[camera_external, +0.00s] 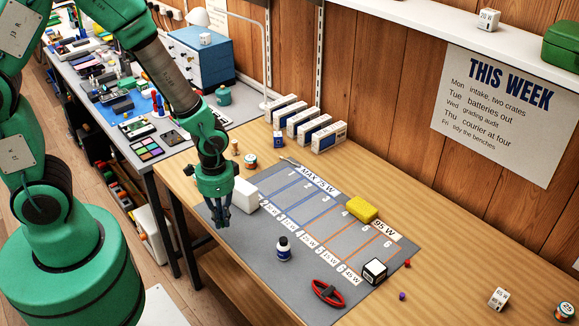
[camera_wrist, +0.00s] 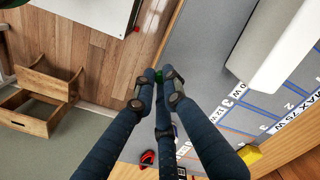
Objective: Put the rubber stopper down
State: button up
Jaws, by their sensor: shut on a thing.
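My gripper (camera_external: 221,222) hangs low over the left edge of the grey mat (camera_external: 262,262), left of a white block (camera_external: 244,196). In the wrist view its dark fingers (camera_wrist: 160,88) are closed together at their tips. A small green piece, which I take for the rubber stopper (camera_wrist: 160,74), shows between the fingertips, mostly hidden by them. In the external view the stopper is too small and covered to make out. I cannot tell whether it touches the mat.
On the mat are a small dark bottle (camera_external: 283,249), a red oval thing (camera_external: 328,292), a yellow block (camera_external: 361,209) and a black-and-white cube (camera_external: 374,271). Boxes (camera_external: 308,125) stand at the back. The mat's left front part is mostly clear.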

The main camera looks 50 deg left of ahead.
notch_tip(320, 180, up, 9)
jog(key=w+d+n+p, duration=0.1)
jog(key=w+d, duration=0.3)
jog(key=d, duration=0.5)
jog(key=w+d+p, duration=0.1)
jog(key=w+d, duration=0.2)
jog(key=d, duration=0.6)
jog(key=w+d+n, duration=0.1)
jog(key=w+d, duration=0.3)
jog(key=d, duration=0.6)
jog(key=f, duration=0.5)
jog(key=shift+s+d, duration=0.15)
jog(key=shift+d, duration=0.1)
jog(key=b, duration=0.2)
send_over(376, 267)
jog(key=shift+f, duration=0.7)
